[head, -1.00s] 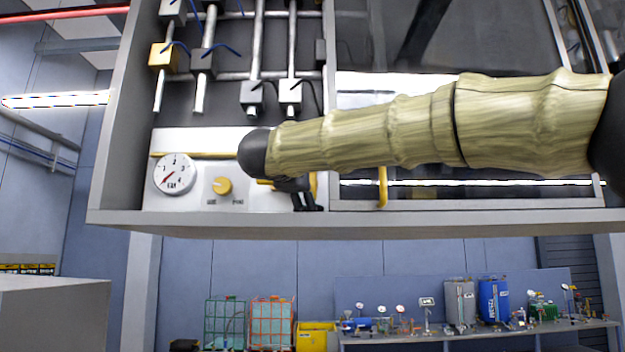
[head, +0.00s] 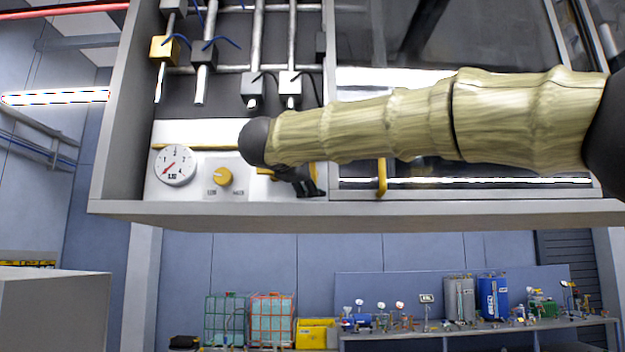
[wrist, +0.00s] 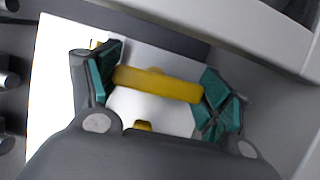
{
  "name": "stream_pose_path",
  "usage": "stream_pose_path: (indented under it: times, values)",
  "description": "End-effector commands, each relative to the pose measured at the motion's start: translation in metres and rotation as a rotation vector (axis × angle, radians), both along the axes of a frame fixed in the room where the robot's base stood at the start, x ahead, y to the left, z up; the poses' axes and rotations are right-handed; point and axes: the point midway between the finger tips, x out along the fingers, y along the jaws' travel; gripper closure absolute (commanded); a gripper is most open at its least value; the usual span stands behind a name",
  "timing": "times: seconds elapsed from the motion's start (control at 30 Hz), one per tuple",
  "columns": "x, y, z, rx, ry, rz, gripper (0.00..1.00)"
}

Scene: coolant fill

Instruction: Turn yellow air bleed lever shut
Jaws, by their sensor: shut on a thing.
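The yellow lever (wrist: 158,84) spans between the green finger pads of my gripper (wrist: 160,88) in the wrist view, its two ends at the pads. A white panel lies behind it. In the head view my gripper (head: 312,187) is at the lower right of the white panel (head: 208,133), beside the cabinet's corner post. My arm and the fingers hide most of the lever there, so its exact angle cannot be told. A smaller yellow piece (wrist: 143,126) shows below the lever in the wrist view.
A round dial gauge (head: 175,165) and a yellow knob (head: 223,177) sit left of my gripper. A yellow door handle (head: 381,178) is to its right. The cabinet's lower ledge (head: 280,210) runs just beneath. Pipes with valve blocks (head: 204,53) are above.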

Motion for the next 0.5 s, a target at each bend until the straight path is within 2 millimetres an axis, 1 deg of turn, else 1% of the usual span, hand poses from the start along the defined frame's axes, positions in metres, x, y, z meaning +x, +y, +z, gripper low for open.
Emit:
stream_pose_path:
  times: [0.03, 0.1, 0.5]
  values:
    - [0.0001, -0.0003, -0.0059, -0.006, -0.002, 0.000, 0.46]
    - [0.0002, 0.0000, -0.0073, -0.021, -0.001, 0.000, 0.46]
    - [0.0001, -0.0009, -0.0062, -0.117, 0.000, -0.001, 0.46]
